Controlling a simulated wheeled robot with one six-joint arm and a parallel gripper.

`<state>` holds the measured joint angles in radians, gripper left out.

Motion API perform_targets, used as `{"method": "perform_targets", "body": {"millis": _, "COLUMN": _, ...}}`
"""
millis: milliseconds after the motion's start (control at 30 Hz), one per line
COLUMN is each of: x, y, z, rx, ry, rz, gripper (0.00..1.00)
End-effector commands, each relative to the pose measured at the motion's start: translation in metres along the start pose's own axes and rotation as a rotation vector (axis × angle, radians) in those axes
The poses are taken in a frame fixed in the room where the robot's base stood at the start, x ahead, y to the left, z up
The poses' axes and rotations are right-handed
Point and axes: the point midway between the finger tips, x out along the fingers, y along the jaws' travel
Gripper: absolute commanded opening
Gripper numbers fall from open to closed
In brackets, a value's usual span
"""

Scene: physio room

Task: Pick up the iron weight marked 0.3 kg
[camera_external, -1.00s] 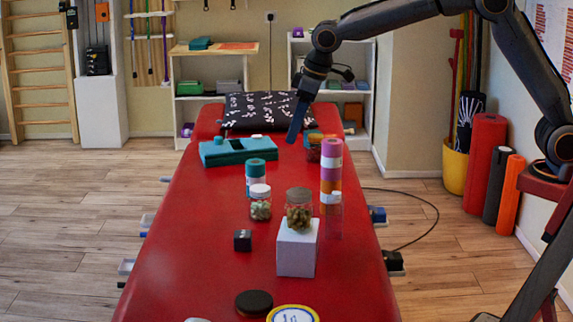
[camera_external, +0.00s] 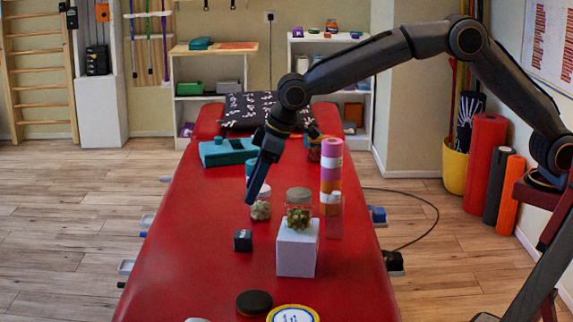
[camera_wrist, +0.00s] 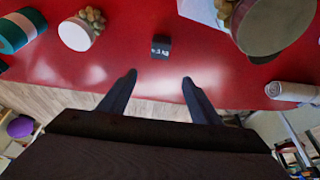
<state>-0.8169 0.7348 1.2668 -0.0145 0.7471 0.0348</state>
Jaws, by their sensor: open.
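The iron weight (camera_external: 243,240) is a small black cube on the red treatment table, left of a white block. In the wrist view the weight (camera_wrist: 161,47) shows pale lettering that ends in "kg"; the first characters are hard to read. My gripper (camera_external: 252,192) is over the table, above and a little beyond the weight in the external view. In the wrist view its two fingers (camera_wrist: 159,80) are apart with nothing between them, and the weight lies ahead of the gap, not touched.
Stacked tape rolls (camera_external: 331,175) stand further right. A dark disc (camera_external: 254,303) lies in front. The table (camera_external: 185,240) is bare left of the weight.

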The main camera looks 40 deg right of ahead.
Motion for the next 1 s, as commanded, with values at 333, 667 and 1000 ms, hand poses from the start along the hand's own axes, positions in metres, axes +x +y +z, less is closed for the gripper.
{"method": "perform_targets", "body": {"millis": 333, "x": 0.07, "y": 0.0, "z": 0.027, "rx": 0.0, "ry": -0.001, "rz": 0.0, "gripper": 0.58}}
{"method": "perform_targets", "body": {"millis": 667, "x": 0.101, "y": 0.001, "z": 0.026, "rx": 0.0, "ry": -0.002, "rz": 0.0, "gripper": 0.58}}
{"method": "perform_targets", "body": {"millis": 1000, "x": 0.14, "y": 0.003, "z": 0.024, "rx": 0.0, "ry": -0.001, "rz": 0.0, "gripper": 0.58}}
